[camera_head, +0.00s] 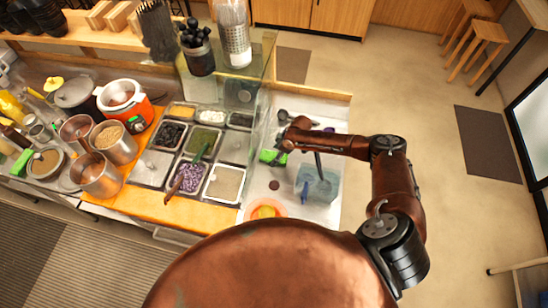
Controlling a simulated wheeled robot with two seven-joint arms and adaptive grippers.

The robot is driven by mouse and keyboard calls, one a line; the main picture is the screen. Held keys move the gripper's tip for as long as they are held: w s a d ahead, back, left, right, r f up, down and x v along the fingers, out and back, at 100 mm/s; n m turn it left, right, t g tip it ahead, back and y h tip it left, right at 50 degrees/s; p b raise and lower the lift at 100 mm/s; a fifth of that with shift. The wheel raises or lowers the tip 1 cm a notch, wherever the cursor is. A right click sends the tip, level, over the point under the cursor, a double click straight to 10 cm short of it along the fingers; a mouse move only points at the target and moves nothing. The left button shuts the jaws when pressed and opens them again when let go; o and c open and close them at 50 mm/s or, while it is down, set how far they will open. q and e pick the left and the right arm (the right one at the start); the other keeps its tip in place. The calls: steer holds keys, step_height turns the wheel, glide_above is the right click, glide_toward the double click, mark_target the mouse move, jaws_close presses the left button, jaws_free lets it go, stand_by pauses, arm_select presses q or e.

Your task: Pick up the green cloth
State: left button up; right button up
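A small bright green item, which looks like the green cloth (267,156), lies on the white counter just right of the topping trays. My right arm reaches in from the right, and my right gripper (281,158) is at the right side of the green item, pointing down. The wrist hides part of the gripper, and its fingers are too small and dark to tell whether they are open or touching the cloth. My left gripper is not in view.
A translucent bluish container (318,188) stands under my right forearm. An orange bowl (266,208) is near the counter's front edge. Metal topping trays (223,184) fill the counter to the left, with a glass guard (262,85) behind. Metal pots (96,176) stand further left.

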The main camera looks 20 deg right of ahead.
mark_target(271, 155)
steer(key=c, duration=1.1)
steer(key=shift+r, duration=0.15)
steer(key=shift+r, duration=0.25)
step_height(271, 155, up, 2)
steer(key=shift+r+b, duration=0.1)
steer(key=shift+b, duration=0.6)
steer(key=s+a+r, duration=0.2)
steer(key=s+r, duration=0.1)
steer(key=s, duration=0.1)
steer(key=s+a+r+b, duration=0.1)
steer(key=s+r, duration=0.2)
steer(key=s, duration=0.1)
steer(key=s+a+r, duration=0.2)
steer(key=s+r, duration=0.2)
steer(key=shift+s+a+b, duration=0.35)
steer(key=shift+s+b, duration=0.05)
